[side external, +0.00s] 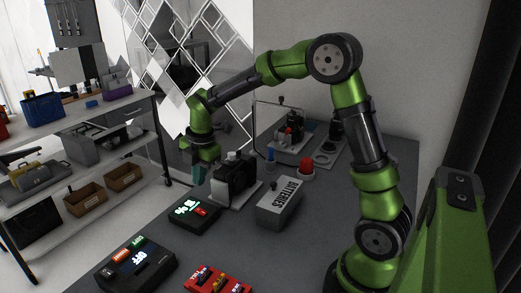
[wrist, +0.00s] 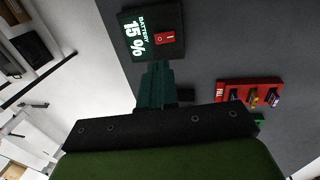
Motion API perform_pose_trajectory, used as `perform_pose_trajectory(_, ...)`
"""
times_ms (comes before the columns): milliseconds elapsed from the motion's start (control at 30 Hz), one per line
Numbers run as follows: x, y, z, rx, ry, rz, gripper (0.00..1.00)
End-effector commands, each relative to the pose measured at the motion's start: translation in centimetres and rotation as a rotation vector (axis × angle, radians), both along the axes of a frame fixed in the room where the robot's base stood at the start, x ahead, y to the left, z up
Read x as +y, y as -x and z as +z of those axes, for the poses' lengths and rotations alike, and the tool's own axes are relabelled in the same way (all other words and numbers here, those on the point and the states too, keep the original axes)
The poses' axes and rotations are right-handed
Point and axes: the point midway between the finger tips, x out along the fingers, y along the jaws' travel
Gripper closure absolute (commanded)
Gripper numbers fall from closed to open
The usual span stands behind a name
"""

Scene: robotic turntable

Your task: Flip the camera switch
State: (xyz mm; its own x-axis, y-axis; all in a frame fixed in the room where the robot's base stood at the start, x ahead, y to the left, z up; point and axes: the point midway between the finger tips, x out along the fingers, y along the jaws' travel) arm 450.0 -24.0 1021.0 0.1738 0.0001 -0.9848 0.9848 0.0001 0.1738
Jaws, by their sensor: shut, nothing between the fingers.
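A dark box (side external: 184,219) with a lit display and a red rocker switch (side external: 202,211) lies on the table in front of a black camera-like device (side external: 233,174). The wrist view shows this box (wrist: 178,55) at the top, its display reading "BATTERY 15%" beside the red switch (wrist: 165,38). My gripper (side external: 198,176) is shut and empty, pointing down just left of the black device and behind the box. In the wrist view its dark teal fingertips (wrist: 156,66) appear below the box's lower edge. I cannot tell which way the switch is set.
A grey "BATTERIES" box (side external: 280,204) stands right of the black device, with a red dome button (side external: 306,167) behind it. A dark control box (side external: 136,268) and a red panel (side external: 215,284) lie at the front. A shelf cart (side external: 88,155) stands left.

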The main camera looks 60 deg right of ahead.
Motion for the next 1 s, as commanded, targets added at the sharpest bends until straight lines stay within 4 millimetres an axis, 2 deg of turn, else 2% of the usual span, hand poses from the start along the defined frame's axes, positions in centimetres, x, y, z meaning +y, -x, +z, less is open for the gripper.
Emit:
perform_pose_trajectory(33,0.1,-0.1,-1.3,0.007,-0.001,0.001,1.0)
perform_pose_trajectory(200,0.0,-0.7,-4.9,0.006,0.0,0.0,1.0)
perform_pose_trajectory(433,0.0,-1.4,-8.5,0.003,0.0,0.0,1.0)
perform_pose_trajectory(633,0.0,-1.7,-9.6,0.0,0.0,0.0,1.0)
perform_pose_trajectory(1000,0.0,-1.8,-9.8,0.0,0.0,0.0,1.0)
